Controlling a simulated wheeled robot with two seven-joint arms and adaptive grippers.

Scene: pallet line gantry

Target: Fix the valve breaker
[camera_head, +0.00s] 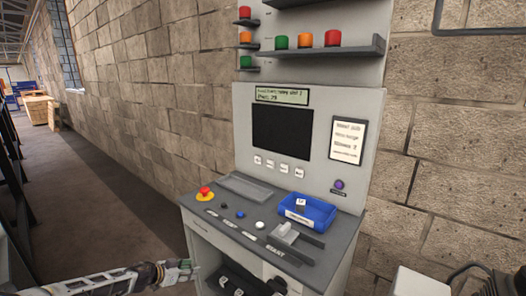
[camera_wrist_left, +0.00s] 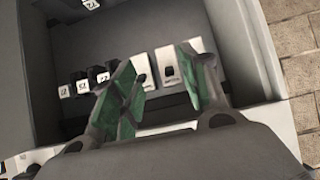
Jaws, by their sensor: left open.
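A grey console (camera_head: 270,185) stands against the brick wall, with an open lower bay. In the left wrist view, several black breaker-like blocks (camera_wrist_left: 102,76) with white number labels sit in a row in the bay. To their right are white plates (camera_wrist_left: 170,63), at least one with a black switch. A blue tray (camera_head: 318,217) on the console top holds a small dark block with a white label (camera_head: 300,203). My left gripper (camera_head: 192,269) is at the bay's left front edge. Its green-padded fingers (camera_wrist_left: 165,68) are apart and empty, in front of the plates. My right gripper does not show.
The console top carries a red-and-yellow stop button (camera_head: 205,194), small buttons and a grey lever block (camera_head: 287,232). Above are a dark screen (camera_head: 282,132) and shelves (camera_head: 335,50) with coloured lamps or caps. A free aisle (camera_head: 85,190) runs along the wall at left.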

